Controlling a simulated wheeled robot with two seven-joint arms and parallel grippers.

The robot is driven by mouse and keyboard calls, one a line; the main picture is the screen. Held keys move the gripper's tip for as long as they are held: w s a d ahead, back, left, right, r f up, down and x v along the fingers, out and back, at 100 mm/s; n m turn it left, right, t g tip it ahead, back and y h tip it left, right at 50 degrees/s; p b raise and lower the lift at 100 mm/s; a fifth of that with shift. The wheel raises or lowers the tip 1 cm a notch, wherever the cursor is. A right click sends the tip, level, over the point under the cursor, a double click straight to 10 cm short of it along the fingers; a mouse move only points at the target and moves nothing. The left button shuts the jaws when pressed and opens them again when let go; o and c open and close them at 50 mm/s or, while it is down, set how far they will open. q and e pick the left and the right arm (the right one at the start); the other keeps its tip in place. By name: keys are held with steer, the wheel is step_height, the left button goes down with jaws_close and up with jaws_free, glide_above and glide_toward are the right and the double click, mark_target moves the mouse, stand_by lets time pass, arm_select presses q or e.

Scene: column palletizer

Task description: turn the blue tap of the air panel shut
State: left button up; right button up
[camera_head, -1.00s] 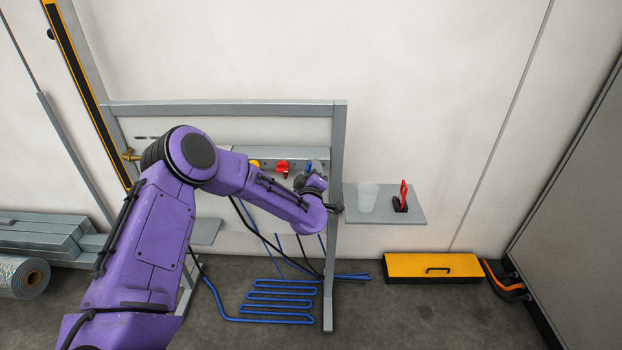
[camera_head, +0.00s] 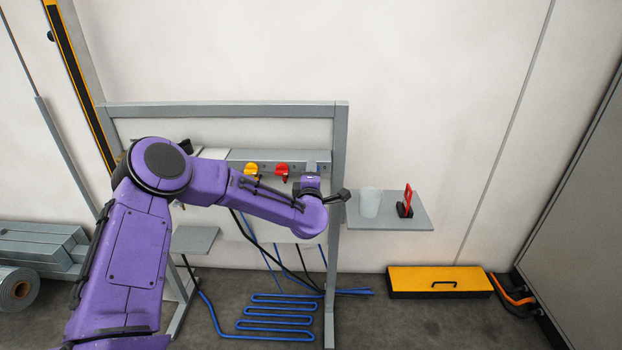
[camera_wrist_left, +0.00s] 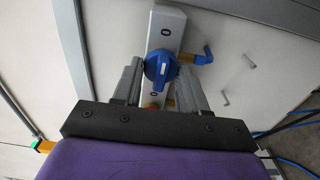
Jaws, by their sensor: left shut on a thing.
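The blue tap (camera_wrist_left: 160,66) shows in the left wrist view, on a grey rail (camera_wrist_left: 168,20) of the air panel. Its blue handle lies between the two grey fingers of my left gripper (camera_wrist_left: 160,76), which is shut on it. In the head view my left gripper (camera_head: 311,171) is at the right end of the panel rail (camera_head: 263,157), partly hidden by my wrist, and the blue tap is hidden there. A yellow tap (camera_head: 252,169) and a red tap (camera_head: 282,170) sit to its left. My right gripper is not in view.
A grey frame post (camera_head: 333,255) stands close right of my wrist. Beyond it a shelf (camera_head: 390,222) holds a pale cup (camera_head: 370,202) and a red-handled item (camera_head: 407,201). Blue hose (camera_head: 275,310) lies on the floor. A yellow case (camera_head: 437,282) stands at right.

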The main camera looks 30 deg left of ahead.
arm_select(q)
steer(key=shift+s+f, duration=0.1)
steer(key=shift+f, duration=0.15)
steer(key=o, duration=0.8)
steer(key=shift+c, duration=0.2)
steer(key=shift+o, duration=1.3)
steer(key=shift+r, duration=0.15)
steer(key=b+v, duration=0.1)
steer(key=v, duration=0.9)
steer(key=shift+s, duration=0.3)
steer(key=shift+d, duration=0.1)
